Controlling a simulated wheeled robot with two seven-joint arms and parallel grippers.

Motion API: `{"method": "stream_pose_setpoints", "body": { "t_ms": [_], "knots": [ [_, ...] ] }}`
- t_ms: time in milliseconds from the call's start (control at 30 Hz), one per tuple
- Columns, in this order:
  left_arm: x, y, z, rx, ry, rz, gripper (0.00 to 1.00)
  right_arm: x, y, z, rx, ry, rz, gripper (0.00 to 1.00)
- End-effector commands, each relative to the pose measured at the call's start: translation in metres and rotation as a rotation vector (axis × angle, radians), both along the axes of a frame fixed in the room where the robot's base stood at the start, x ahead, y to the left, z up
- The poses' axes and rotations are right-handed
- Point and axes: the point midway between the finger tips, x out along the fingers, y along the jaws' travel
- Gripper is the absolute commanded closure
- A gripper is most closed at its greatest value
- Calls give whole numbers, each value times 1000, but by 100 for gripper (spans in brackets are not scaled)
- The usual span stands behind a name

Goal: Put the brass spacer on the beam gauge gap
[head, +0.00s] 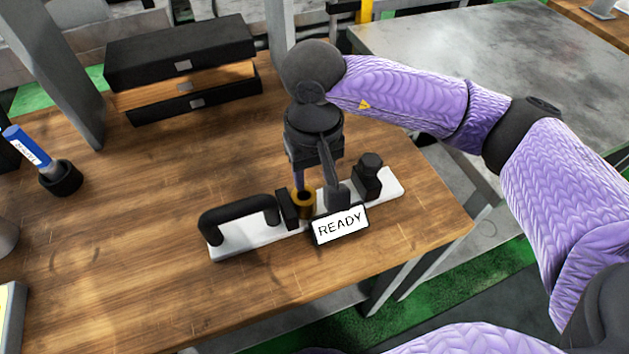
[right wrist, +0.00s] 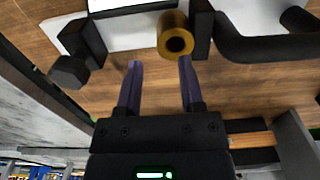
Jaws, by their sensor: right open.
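The beam gauge (head: 225,243) is a white bar on the wooden bench with a black handle, two upright black blocks, a black knob and a "READY" display. The brass spacer (head: 304,203) is a short hollow cylinder between the blocks, close beside the block nearer the handle. In the right wrist view the spacer (right wrist: 172,34) shows its dark bore, beside that block; whether they touch is unclear. My right gripper (head: 312,184) is just above the gauge, pointing down. In the right wrist view its purple fingers (right wrist: 157,64) are apart and empty, near the spacer. My left gripper is out of view.
A blue labelled tool (head: 27,146) stands in a black cup (head: 61,179) at the left. The bench (head: 130,235) is bare left of the gauge. A grey metal table (head: 480,55) is behind right.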

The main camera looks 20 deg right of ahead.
Motion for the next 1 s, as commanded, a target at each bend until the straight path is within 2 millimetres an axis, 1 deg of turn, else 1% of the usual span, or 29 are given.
{"method": "stream_pose_setpoints", "body": {
  "t_ms": [33, 100, 200, 300, 433, 1000],
  "knots": [
    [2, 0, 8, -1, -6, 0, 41, 1, 0, 20, 0, -7, 0, 51],
    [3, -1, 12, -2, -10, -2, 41, 0, 0, 40, 0, -7, 0, 51],
    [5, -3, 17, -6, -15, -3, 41, 0, 0, 62, 0, -4, 0, 51],
    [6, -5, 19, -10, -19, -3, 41, 0, 0, 75, 0, -2, -1, 51],
    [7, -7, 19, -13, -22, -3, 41, 0, 0, 80, -1, 0, -1, 51],
    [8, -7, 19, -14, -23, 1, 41, 0, 0, 79, -1, 1, -1, 51]
  ]
}}
